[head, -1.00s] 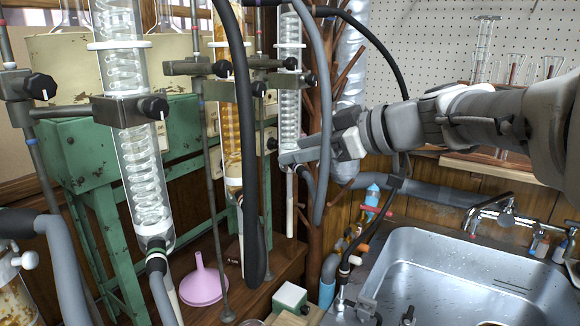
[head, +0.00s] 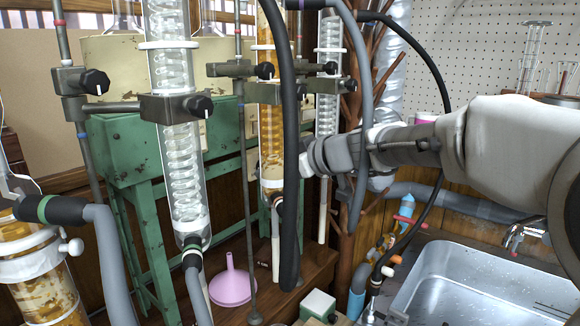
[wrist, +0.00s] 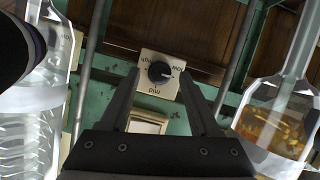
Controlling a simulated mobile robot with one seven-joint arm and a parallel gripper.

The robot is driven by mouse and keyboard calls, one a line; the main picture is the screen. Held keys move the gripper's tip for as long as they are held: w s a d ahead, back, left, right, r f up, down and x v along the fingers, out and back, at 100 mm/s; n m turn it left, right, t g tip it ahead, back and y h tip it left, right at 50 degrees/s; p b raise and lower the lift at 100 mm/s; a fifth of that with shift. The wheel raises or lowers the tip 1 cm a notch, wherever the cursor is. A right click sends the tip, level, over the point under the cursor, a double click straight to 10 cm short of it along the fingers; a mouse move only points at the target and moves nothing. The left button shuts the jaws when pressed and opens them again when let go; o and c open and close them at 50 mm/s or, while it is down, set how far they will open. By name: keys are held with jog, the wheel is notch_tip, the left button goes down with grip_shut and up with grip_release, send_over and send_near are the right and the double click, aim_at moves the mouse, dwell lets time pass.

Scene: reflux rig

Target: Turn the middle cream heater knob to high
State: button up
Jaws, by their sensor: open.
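The wrist view shows a cream control plate (wrist: 146,82) with a round black knob (wrist: 160,72) on a green frame. Its lettering appears upside down: "mid" below, "low" upper right, "high" upper left. A small white mark on the knob seems to point right, towards the "low" side. My gripper (wrist: 159,68) is open, with its dark fingers to either side of the knob in the picture. The fingers appear nearer the camera than the knob, and nothing is between them. In the head view, my gripper (head: 306,160) is beside the amber column; the knob is not clearly visible there.
Glass coil condensers (head: 187,180) and an amber column (head: 271,150) stand before the green frame (head: 130,150). A black hose (head: 289,200) hangs close to my gripper. A pink funnel (head: 233,287) is below, and a sink (head: 470,290) is at the right.

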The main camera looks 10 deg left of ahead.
jog(key=shift+w+a+f, duration=0.1)
jog(key=shift+a, duration=0.05)
grip_shut()
dwell(0.4)
jog(key=shift+w+m+g+y+b, duration=0.15)
jog(key=shift+m+g+y+b, duration=0.45)
jog(key=shift+m+g, duration=0.7)
jog(key=shift+m+t, duration=0.3)
grip_release()
